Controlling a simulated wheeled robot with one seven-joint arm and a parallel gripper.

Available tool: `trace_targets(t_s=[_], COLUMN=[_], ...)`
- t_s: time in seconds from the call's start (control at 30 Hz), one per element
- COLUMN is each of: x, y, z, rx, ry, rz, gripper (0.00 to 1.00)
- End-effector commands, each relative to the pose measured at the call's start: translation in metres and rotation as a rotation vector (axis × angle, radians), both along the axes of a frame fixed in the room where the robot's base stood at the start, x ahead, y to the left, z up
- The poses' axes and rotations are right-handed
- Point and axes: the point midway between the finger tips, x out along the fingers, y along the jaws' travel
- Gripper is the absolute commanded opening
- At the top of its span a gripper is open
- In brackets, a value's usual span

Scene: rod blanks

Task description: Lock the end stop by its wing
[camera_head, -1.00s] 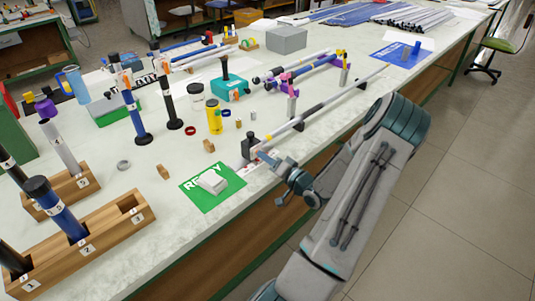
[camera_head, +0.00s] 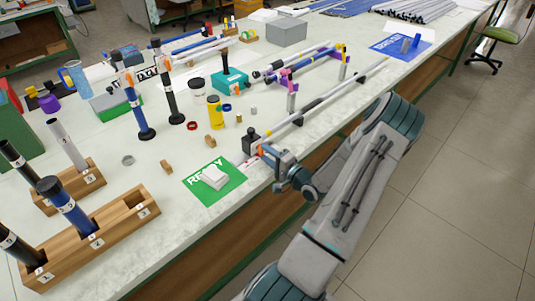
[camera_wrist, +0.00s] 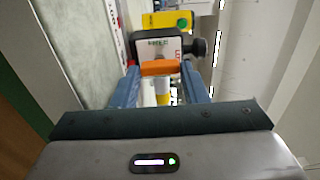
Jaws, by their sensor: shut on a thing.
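The end stop is a dark block (camera_head: 251,141) at the near end of a long rail (camera_head: 318,105), by the table's front edge. In the wrist view its pale, marked face (camera_wrist: 157,45) is straight ahead. Its orange wing (camera_wrist: 160,68) lies crosswise between my fingertips, and a bit of orange (camera_head: 261,150) shows in the head view. My gripper (camera_wrist: 161,76) is shut on the wing; it also shows in the head view (camera_head: 267,153). The fingers hide the wing's ends, and I cannot tell whether the stop is locked.
A wooden rack (camera_head: 125,232) with upright rods stands at the near left. A yellow jar (camera_head: 215,113) and small rings stand behind the stop.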

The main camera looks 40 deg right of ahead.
Motion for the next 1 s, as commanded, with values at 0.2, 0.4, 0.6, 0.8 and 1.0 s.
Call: trace_targets(t_s=[0.2, 0.4, 0.6, 0.8, 1.0], x=[-0.0007, -0.0007, -0.0006, -0.0004, -0.0003], y=[-0.0002, -0.0002, -0.0002, 0.0002, 0.0003], z=[-0.0010, -0.0011, -0.0010, -0.0015, -0.0025], rx=[0.013, 0.013, 0.012, 0.012, -0.005], ry=[0.003, 0.003, 0.003, 0.004, 0.004], rz=[-0.001, -0.001, -0.001, 0.000, 0.000], gripper=[0.17, 0.17, 0.62, 0.62, 0.62])
